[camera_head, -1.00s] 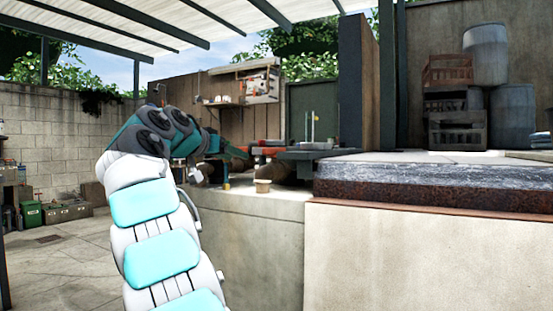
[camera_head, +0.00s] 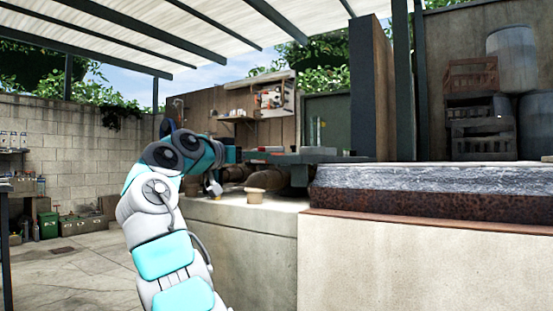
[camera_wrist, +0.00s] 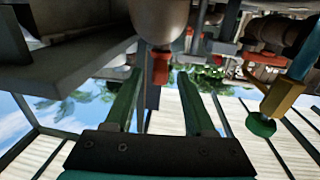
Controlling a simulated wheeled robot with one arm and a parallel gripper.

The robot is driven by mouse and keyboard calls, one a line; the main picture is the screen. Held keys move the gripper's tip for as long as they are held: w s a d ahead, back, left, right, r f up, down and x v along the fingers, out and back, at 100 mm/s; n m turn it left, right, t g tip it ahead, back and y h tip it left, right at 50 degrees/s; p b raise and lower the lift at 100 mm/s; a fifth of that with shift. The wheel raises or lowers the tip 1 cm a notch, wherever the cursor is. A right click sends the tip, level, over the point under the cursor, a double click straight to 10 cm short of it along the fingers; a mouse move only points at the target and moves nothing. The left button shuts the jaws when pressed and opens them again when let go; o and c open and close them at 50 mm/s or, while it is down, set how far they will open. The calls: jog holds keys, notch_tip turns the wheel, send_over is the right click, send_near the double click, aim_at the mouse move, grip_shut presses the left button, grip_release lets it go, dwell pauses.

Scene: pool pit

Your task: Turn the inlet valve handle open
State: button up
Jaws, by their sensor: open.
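My gripper (camera_wrist: 159,78) shows in the wrist view as two green fingers, spread apart with a gap between them. A red handle-like bar (camera_wrist: 161,64) hangs under a pale rounded pipe body and shows between the fingertips; I cannot tell whether they touch it or whether it is the inlet valve handle. A brass-coloured fitting (camera_wrist: 283,97) with a green round knob (camera_wrist: 261,125) is to the right of the fingers. In the head view my arm reaches to the ledge's left end, and its own links hide the fingertips and any valve there.
The concrete ledge (camera_head: 240,215) carries pipework and a small tan cup-like object (camera_head: 255,195). A raised stone-edged slab (camera_head: 420,190) blocks the right. Dark crates (camera_head: 480,130) and grey barrels stand behind it. The paved floor (camera_head: 60,260) at left is open.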

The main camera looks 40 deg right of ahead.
jog(key=d, duration=0.2)
jog(key=d+p, duration=0.1)
jog(key=d, duration=0.1)
jog(key=w+d, duration=0.1)
jog(key=d, duration=0.2)
grip_shut()
dwell(0.4)
